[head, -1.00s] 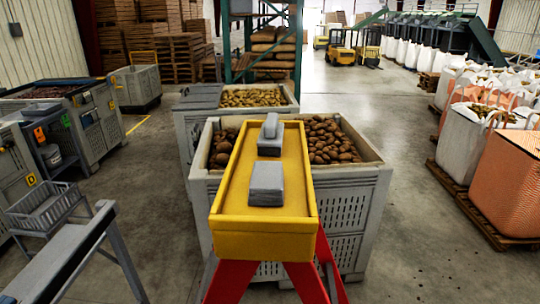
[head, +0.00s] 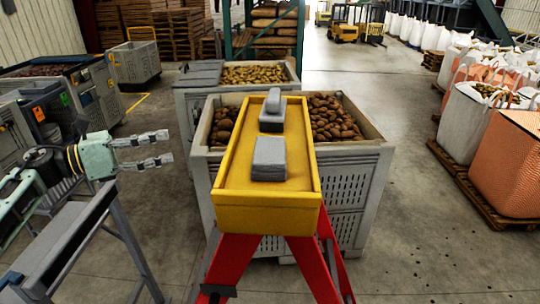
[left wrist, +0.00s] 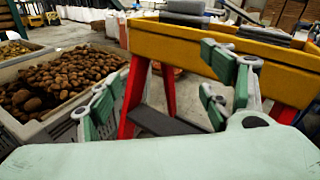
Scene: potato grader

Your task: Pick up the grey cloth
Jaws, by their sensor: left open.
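A folded grey cloth (head: 269,158) lies flat on the near half of a yellow tray-like top (head: 264,196) on red legs. It also shows in the left wrist view (left wrist: 262,36), at the upper right. A second grey item (head: 271,122), block-like with a smaller piece on top, sits further back on the same yellow top; I cannot tell what it is. My left gripper (head: 168,147) is open and empty, left of the yellow top and apart from the cloth, fingers pointing right. In the left wrist view its spread fingers (left wrist: 165,98) show below the yellow edge.
A grey bin of potatoes (head: 362,150) stands right behind the yellow top, with another potato bin (head: 190,102) beyond. A grey bench (head: 62,238) stands at the lower left, below my left arm. Filled sacks (head: 480,120) stand on pallets at right. Floor between is clear.

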